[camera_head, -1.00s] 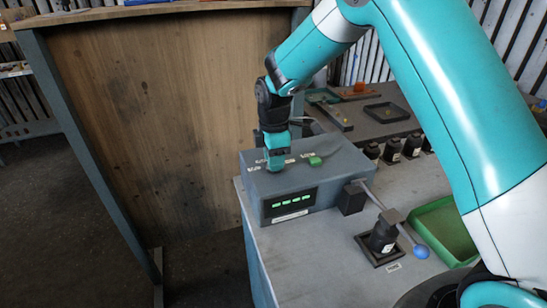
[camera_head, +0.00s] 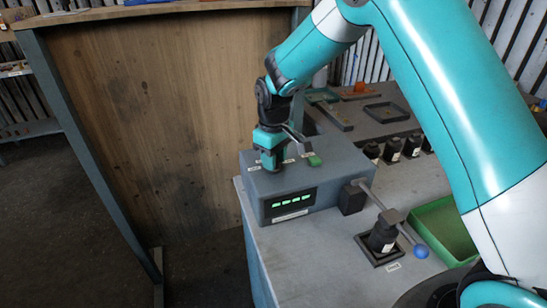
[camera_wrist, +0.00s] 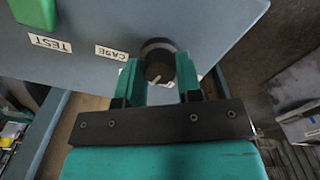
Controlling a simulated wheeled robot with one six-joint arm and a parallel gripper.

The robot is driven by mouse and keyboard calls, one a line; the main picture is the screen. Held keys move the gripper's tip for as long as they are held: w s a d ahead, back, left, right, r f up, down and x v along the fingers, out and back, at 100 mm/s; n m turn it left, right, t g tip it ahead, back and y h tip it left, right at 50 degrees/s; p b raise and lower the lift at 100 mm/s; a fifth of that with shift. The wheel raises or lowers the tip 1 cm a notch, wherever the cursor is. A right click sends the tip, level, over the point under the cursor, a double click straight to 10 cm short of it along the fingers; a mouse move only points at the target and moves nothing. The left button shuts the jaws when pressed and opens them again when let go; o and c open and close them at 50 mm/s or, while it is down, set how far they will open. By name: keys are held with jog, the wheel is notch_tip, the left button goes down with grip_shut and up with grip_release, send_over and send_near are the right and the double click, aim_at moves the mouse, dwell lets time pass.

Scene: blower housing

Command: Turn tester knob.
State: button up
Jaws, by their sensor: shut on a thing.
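The tester (camera_head: 315,184) is a blue-grey box on the bench with a lit green display (camera_head: 291,202) on its front. In the wrist view its knob (camera_wrist: 157,62) is black and round with a pale pointer mark, beside a CASE label (camera_wrist: 111,53). My gripper (camera_wrist: 158,75) has its two teal fingers on either side of the knob, shut on it. In the head view my gripper (camera_head: 270,163) points down onto the tester's top, and the knob is hidden there. A green button (camera_head: 314,160) sits on the top near a TEST label (camera_wrist: 51,43).
A lever with a blue ball end (camera_head: 421,251) sticks out at the tester's right, above a black part (camera_head: 383,238) in a dark square holder. A green tray (camera_head: 446,230) lies further right. Several black parts (camera_head: 392,150) stand behind.

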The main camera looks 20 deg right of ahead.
jog(key=m, duration=0.5)
jog(key=shift+m, duration=0.3)
jog(key=m, duration=0.5)
jog(key=shift+r, duration=0.1)
dwell(0.3)
jog(key=o, duration=0.9)
jog(key=shift+o, duration=0.2)
notch_tip(320, 180, up, 17)
jog(key=b, duration=0.2)
jog(key=shift+r, duration=0.2)
